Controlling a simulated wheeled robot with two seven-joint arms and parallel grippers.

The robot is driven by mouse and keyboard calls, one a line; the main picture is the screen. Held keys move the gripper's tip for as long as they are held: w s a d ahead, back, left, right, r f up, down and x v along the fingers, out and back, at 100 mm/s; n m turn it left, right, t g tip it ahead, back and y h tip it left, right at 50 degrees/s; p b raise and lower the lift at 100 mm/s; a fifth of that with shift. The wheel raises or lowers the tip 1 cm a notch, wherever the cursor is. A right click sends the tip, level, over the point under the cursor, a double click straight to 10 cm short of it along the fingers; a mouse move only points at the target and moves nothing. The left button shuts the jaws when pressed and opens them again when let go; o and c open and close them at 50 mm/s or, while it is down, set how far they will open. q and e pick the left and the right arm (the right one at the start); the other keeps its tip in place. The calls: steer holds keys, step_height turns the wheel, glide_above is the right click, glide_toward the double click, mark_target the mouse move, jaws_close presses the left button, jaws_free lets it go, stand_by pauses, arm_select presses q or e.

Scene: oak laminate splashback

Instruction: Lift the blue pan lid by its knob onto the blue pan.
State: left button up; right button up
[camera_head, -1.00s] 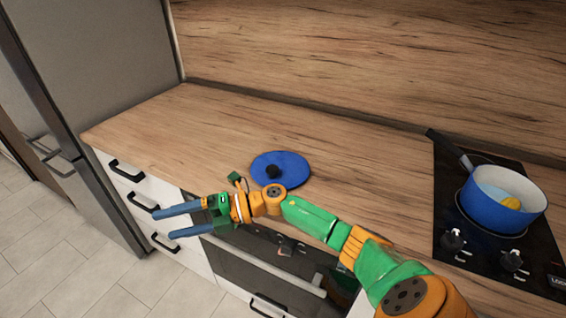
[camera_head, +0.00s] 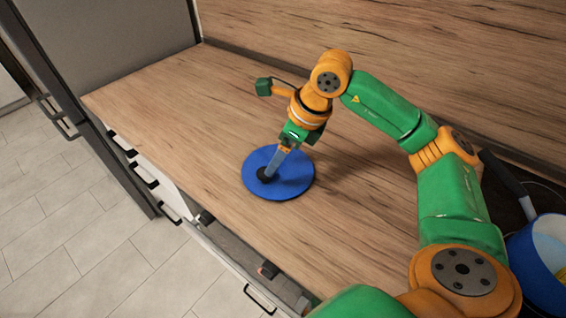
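The blue pan lid (camera_head: 293,184) lies flat on the wooden counter, with its dark knob (camera_head: 265,174) upward. My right gripper (camera_head: 271,168) points down over the lid, with its fingertips at the knob. The fingers are seen nearly edge-on and overlap, so I cannot tell whether they are closed on the knob. The blue pan (camera_head: 538,275) stands at the right edge, partly cut off and partly behind my arm, with something yellow inside. My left gripper is not in view.
The wooden counter (camera_head: 190,115) is clear around the lid. A wooden splashback (camera_head: 430,60) rises behind it and a grey fridge (camera_head: 110,40) stands at the left. The pan's dark handle (camera_head: 505,172) points toward the back. The dark hob is mostly hidden by my arm.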

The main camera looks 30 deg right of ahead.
mark_target(295, 175)
steer(key=a+f, duration=0.1)
steer(key=f+p, duration=0.1)
steer(key=a+f, duration=0.1)
steer(key=f, duration=0.1)
steer(key=shift+w+a+p, duration=0.3)
steer(key=shift+w+a, duration=0.05)
steer(key=shift+w, duration=0.05)
steer(key=shift+w+f, duration=0.2)
steer(key=shift+f, duration=0.3)
steer(key=shift+d, duration=0.1)
jaws_close()
